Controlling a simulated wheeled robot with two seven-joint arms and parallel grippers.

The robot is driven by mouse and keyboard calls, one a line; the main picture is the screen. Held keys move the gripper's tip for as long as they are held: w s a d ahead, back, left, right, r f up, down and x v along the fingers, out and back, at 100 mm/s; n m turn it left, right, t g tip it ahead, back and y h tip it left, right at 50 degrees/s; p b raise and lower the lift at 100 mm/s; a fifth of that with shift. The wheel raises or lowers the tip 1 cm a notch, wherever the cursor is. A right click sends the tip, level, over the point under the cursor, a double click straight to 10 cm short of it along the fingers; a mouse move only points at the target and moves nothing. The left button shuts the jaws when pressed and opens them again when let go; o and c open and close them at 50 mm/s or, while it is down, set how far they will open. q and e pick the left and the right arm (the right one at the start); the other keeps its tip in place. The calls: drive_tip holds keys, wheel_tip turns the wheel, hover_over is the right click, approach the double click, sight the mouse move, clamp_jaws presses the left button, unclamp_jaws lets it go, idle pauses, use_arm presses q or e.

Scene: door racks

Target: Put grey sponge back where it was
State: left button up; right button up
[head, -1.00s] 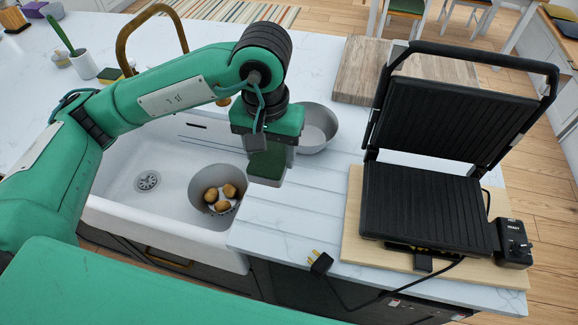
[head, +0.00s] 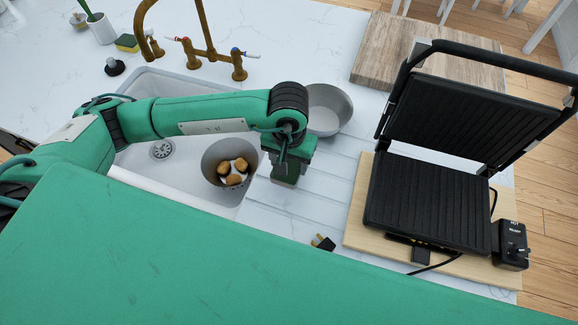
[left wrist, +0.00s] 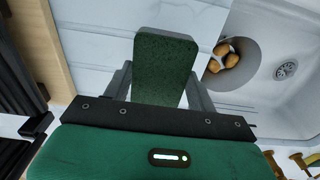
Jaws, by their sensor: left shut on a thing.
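The grey sponge (left wrist: 163,65) has a dark green scouring face, which fills the middle of the left wrist view. My left gripper (left wrist: 160,85) is shut on it, with one finger on each side. In the head view the left gripper (head: 290,160) is over the grooved draining board (head: 325,180), right of the sink, and the sponge (head: 285,181) shows just below it, partly hidden. I cannot tell whether the sponge touches the board. My right gripper is not in view.
The sink (head: 190,86) holds a grey colander (head: 212,158) with potatoes. A metal bowl (head: 329,108) stands behind the gripper. An open contact grill (head: 425,210) on a wooden board is to the right, and a plug (head: 323,242) lies in front. A yellow-green sponge (head: 127,42) is behind the sink.

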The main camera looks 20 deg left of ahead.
sight(289, 173)
use_arm(q)
drive_tip(key=shift+f, duration=1.1)
wheel_tip(289, 173, down, 3)
drive_tip(key=shift+p, duration=0.75)
drive_tip(key=shift+f, duration=0.1)
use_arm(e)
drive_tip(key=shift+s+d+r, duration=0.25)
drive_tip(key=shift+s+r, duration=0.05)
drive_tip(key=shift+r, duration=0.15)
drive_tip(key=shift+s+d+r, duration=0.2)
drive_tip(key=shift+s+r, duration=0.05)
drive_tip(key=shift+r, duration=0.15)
use_arm(q)
drive_tip(key=shift+f+b, duration=0.15)
drive_tip(key=shift+b, duration=0.15)
drive_tip(key=o, duration=0.9)
drive_tip(key=shift+o, duration=0.2)
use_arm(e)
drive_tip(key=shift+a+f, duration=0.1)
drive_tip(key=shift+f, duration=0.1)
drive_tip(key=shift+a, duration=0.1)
